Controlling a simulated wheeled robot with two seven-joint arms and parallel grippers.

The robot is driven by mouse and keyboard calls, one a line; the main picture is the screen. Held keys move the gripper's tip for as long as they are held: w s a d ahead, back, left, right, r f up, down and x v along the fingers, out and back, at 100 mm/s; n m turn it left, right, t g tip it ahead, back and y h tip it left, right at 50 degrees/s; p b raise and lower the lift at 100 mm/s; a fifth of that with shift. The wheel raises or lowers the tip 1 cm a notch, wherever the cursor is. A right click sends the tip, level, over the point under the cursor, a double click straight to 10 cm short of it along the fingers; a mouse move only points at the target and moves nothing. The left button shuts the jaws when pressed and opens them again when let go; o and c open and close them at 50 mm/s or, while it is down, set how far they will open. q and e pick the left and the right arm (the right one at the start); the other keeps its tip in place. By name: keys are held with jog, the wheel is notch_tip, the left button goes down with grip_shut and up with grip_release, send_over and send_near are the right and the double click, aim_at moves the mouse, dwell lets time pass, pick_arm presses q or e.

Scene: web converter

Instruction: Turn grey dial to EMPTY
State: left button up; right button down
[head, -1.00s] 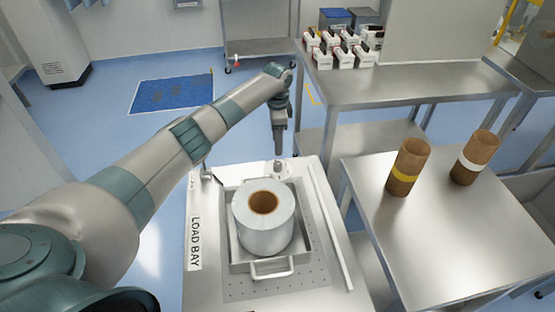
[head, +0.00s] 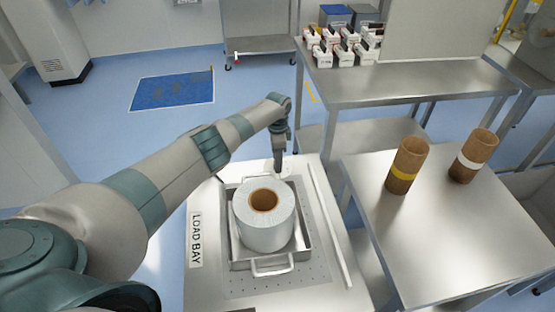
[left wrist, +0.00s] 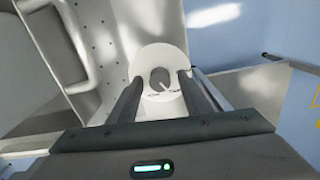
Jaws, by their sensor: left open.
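The grey dial (left wrist: 160,79) sits at the centre of a white round plate (left wrist: 150,58) in the left wrist view, with a thin light pointer mark on it. My left gripper (left wrist: 160,88) is open, with one finger on each side of the dial. I cannot tell whether the fingers touch it. In the head view my left gripper (head: 278,168) points down at the far edge of the load bay top and largely hides the dial. No EMPTY lettering is readable. My right gripper is not in view.
A white roll (head: 265,232) with a brown core stands in a metal tray (head: 240,265) on the load bay table (head: 205,285), close in front of the gripper. Two brown cores, yellow-banded (head: 402,181) and white-banded (head: 478,161), stand on the right table (head: 440,240).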

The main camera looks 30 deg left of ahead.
pick_arm(q)
jog(key=c, duration=1.1)
jog(key=shift+o, duration=0.2)
jog(key=shift+n, duration=1.3)
jog(key=n+p, duration=0.1)
jog(key=n, duration=0.2)
jog(key=shift+r, duration=0.1)
jog(key=n+p, duration=0.1)
jog(key=n, duration=0.3)
jog(key=shift+n, duration=1.3)
